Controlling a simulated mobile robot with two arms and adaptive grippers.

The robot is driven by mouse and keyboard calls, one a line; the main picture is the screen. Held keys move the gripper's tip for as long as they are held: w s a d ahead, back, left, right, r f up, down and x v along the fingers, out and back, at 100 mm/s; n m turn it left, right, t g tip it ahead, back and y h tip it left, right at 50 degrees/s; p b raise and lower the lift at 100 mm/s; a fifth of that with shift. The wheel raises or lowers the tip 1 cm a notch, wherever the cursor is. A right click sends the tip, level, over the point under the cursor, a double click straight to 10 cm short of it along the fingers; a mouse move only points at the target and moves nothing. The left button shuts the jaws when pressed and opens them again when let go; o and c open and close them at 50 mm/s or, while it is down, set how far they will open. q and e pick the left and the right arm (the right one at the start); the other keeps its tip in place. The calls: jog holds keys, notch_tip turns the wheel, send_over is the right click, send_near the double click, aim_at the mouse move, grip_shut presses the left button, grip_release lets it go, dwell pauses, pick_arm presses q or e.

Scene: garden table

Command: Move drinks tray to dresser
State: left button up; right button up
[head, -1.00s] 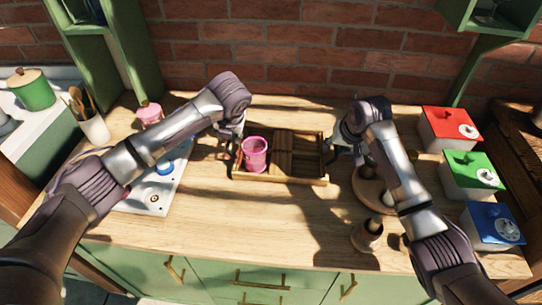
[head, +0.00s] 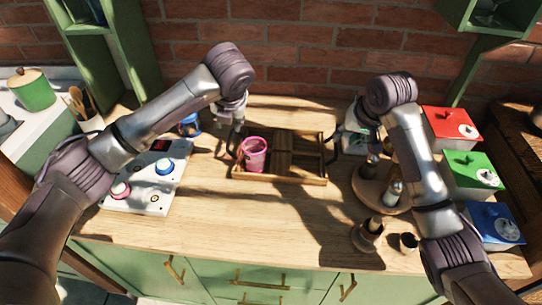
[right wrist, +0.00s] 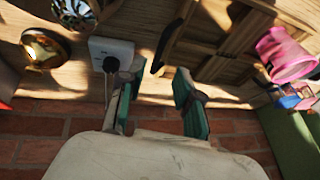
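The drinks tray (head: 279,181) is a slatted wooden tray lying flat on the wooden top, with dark handles at its ends. A pink cup (head: 254,154) stands upright in its left part. My left gripper (head: 236,121) is just above and behind the tray's left end; its fingertips are too small to judge. My right gripper (head: 349,143) is beside the tray's right end, partly hidden by my arm. In the right wrist view its teal fingers (right wrist: 158,98) are apart with nothing between them; the dark handle (right wrist: 168,46) lies beyond the tips. The pink cup (right wrist: 285,54) shows there too.
Red (head: 451,129), green (head: 472,176) and blue (head: 493,226) boxes line the right edge. A round wooden stand (head: 372,193) with small items and a wooden mill (head: 368,236) are near my right arm. A white panel (head: 150,188) lies left. A brick wall closes the back; the front middle is clear.

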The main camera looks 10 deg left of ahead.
jog(key=shift+v, duration=1.75)
jog(key=shift+r, duration=0.1)
